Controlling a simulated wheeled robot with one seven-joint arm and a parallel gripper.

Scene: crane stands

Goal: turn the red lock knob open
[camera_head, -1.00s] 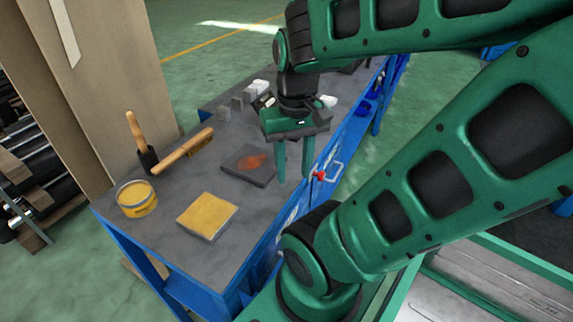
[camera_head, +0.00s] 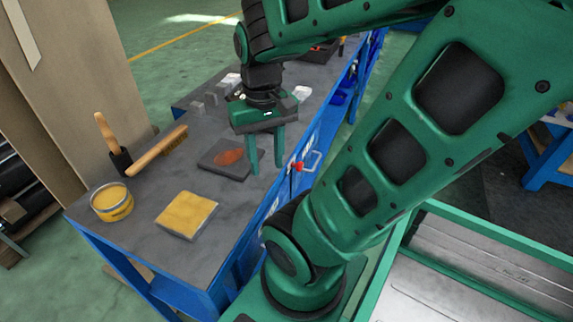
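The red lock knob (camera_head: 299,166) sits on the front side of the blue workbench, beside a pale drawer handle (camera_head: 313,161). My green gripper (camera_head: 267,170) points down over the bench's front edge, just left of the knob in the picture. Its two fingers are apart with nothing visible between them. The knob looks close to the right finger; I cannot tell whether they touch.
On the grey bench top (camera_head: 150,205) lie a dark plate with an orange patch (camera_head: 228,157), a yellow pad (camera_head: 187,214), a yellow tin (camera_head: 112,203) and a wooden brush (camera_head: 160,150). Small grey blocks (camera_head: 208,101) stand behind. My arm covers the right side.

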